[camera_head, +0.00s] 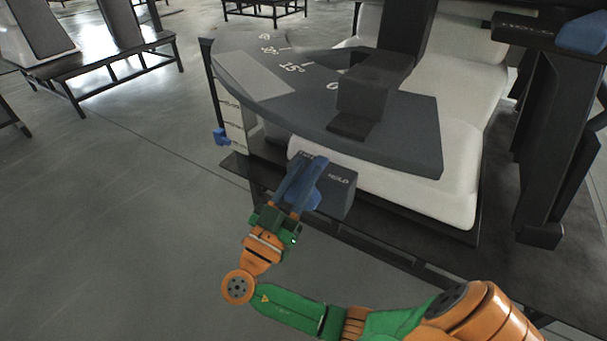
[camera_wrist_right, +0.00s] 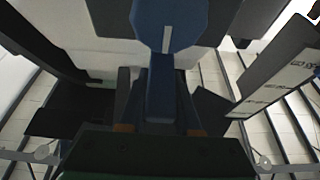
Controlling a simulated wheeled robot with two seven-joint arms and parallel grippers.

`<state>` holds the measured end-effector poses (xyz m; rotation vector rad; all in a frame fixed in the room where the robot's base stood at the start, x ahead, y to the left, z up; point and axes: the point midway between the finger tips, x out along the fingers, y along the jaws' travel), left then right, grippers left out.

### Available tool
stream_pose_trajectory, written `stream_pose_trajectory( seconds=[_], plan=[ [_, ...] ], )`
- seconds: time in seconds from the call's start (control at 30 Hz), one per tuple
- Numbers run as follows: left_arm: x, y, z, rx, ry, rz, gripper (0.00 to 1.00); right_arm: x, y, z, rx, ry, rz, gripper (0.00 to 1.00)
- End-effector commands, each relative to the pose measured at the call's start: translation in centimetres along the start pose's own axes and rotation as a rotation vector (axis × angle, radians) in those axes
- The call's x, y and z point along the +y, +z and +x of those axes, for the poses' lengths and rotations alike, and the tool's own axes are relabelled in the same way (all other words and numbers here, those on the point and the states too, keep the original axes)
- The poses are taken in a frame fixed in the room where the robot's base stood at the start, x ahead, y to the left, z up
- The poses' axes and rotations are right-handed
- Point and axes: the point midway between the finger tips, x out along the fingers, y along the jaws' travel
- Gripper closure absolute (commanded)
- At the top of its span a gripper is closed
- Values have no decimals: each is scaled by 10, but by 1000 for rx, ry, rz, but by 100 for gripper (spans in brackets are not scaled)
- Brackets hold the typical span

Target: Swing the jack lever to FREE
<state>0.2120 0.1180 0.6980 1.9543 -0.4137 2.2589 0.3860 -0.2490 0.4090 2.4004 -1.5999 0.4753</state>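The jack lever is blue and sits by a dark box marked HOLD (camera_head: 340,181) at the front edge of the black frame. In the right wrist view the lever (camera_wrist_right: 170,25) has a wide rounded head with a white line and a narrower shaft running toward me. My right gripper (camera_head: 302,180) reaches up to the box from below, its fingers overlapping the lever and part of the box's lettering. In the wrist view the fingers (camera_wrist_right: 160,95) lie on either side of the shaft; whether they press on it is unclear. My left gripper is out of view.
A grey angle-scale plate (camera_head: 395,130) with a dark block (camera_head: 372,85) overhangs just beyond the box. White cushions (camera_head: 450,175) lie under it. A dark upright (camera_head: 550,150) stands at right. Open floor (camera_head: 110,220) lies to the left.

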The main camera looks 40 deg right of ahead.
Motion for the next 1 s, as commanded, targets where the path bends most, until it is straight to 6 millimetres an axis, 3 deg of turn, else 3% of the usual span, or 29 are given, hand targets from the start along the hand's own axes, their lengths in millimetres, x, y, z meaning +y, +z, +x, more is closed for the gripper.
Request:
stream_pose_trajectory(
  seconds=[0.03, 0.1, 1.0],
  plan=[
    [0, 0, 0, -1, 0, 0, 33, 0, 0, 0, 0, 0, 0, 86],
    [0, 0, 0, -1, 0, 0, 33, 0, 0, 0, 0, 0, 0, 100],
    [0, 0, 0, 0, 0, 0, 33, 0, 1, -1, -1, 0, -2, 100]
  ],
)
